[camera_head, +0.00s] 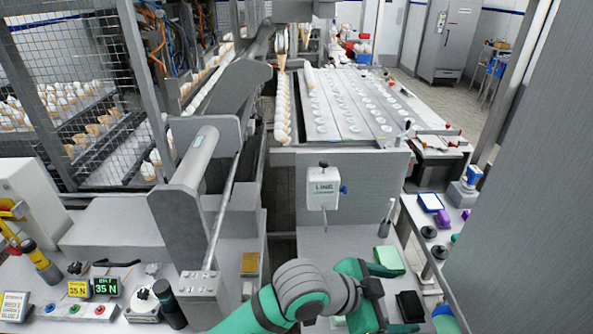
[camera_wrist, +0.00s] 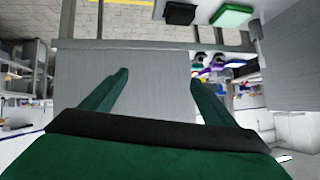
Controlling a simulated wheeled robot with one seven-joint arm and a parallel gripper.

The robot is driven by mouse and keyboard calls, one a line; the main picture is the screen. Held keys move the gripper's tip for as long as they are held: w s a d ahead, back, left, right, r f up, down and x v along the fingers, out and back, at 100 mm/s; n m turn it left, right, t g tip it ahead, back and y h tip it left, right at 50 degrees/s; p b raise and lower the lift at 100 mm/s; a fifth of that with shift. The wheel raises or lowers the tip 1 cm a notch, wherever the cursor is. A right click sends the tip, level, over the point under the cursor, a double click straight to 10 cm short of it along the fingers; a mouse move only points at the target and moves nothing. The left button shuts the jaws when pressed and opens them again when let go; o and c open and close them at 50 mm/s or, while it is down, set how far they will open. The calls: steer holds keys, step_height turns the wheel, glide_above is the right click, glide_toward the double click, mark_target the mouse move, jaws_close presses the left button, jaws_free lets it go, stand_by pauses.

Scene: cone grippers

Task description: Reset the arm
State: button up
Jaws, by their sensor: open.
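My gripper (camera_wrist: 158,80) is open, with its two green fingers spread apart and nothing between them in the wrist view. A plain grey surface shows behind the fingers. In the head view my gripper (camera_head: 378,292) is at the bottom right of centre, over the grey worktop, at the end of my green and grey arm. A green block (camera_head: 389,259) and a black block (camera_head: 410,306) lie close by it. The same green block (camera_wrist: 231,17) and black block (camera_wrist: 179,13) show at the top of the wrist view, away from the fingertips.
A white box marked LINE (camera_head: 323,188) stands behind my gripper. A side shelf (camera_head: 447,222) with dark round pieces and a blue-edged tray is to the right. A tall grey panel (camera_head: 540,200) bounds the right side. Conveyors with cones lie farther back.

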steer(key=w+d+r+n+t+h, duration=0.2)
steer(key=r+n+t+h, duration=0.15)
steer(key=r, duration=0.25)
steer(key=w+d+r+n+t+h, duration=0.2)
steer(key=w+d+r+t+h, duration=0.15)
steer(key=r, duration=0.35)
steer(key=w+a+f+n+t+y, duration=0.1)
steer(key=a+f+n+t+y, duration=0.3)
steer(key=a+n+t+y, duration=0.5)
steer(key=s+a+f+n+y, duration=0.3)
steer(key=s+f+n, duration=0.1)
steer(key=f, duration=0.5)
steer(key=s+a+f+n+y, duration=0.4)
steer(key=s+f, duration=0.1)
steer(key=f, duration=0.3)
steer(key=s+a+f+m+g, duration=0.2)
steer(key=s+a+f, duration=0.3)
steer(key=s, duration=0.6)
steer(key=s+a+f+m+g+y, duration=0.1)
steer(key=s+a+f+m, duration=0.2)
steer(key=s, duration=0.8)
step_height(320, 180, down, 2)
steer(key=shift+s+a+f+g+y, duration=0.1)
steer(key=shift+s+a+g+y, duration=0.25)
steer(key=shift+a, duration=0.6)
